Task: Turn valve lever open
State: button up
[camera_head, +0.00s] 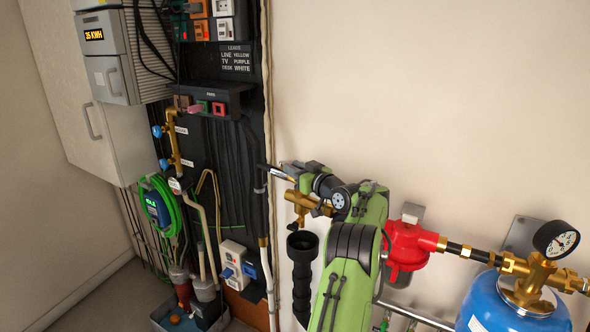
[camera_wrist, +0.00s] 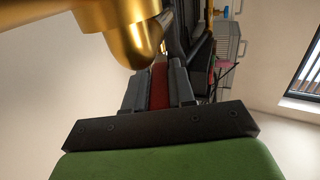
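A brass valve fitting (camera_head: 308,203) is on the wall beside my gripper, above a black pipe. In the wrist view a large, blurred brass body (camera_wrist: 130,30) fills the top left, very near the fingers. My gripper (camera_head: 276,172) points left at the end of my green arm, just above the brass fitting. In the wrist view my gripper (camera_wrist: 158,75) shows two grey fingers with a narrow red strip (camera_wrist: 158,88) between them. I cannot tell whether this strip is the valve lever or whether the fingers press on it. The lever is not clearly seen in the head view.
A red filter housing (camera_head: 408,245) and a blue tank (camera_head: 515,308) with a pressure gauge (camera_head: 556,239) stand to the right. A dark panel (camera_head: 233,150) with pipes and cables is left of the gripper. The upper right wall is bare.

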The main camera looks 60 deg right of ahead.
jog(key=o, duration=0.4)
jog(key=shift+w+r, duration=0.1)
jog(key=shift+r, duration=0.25)
jog(key=shift+a, duration=0.1)
jog(key=shift+f, duration=0.15)
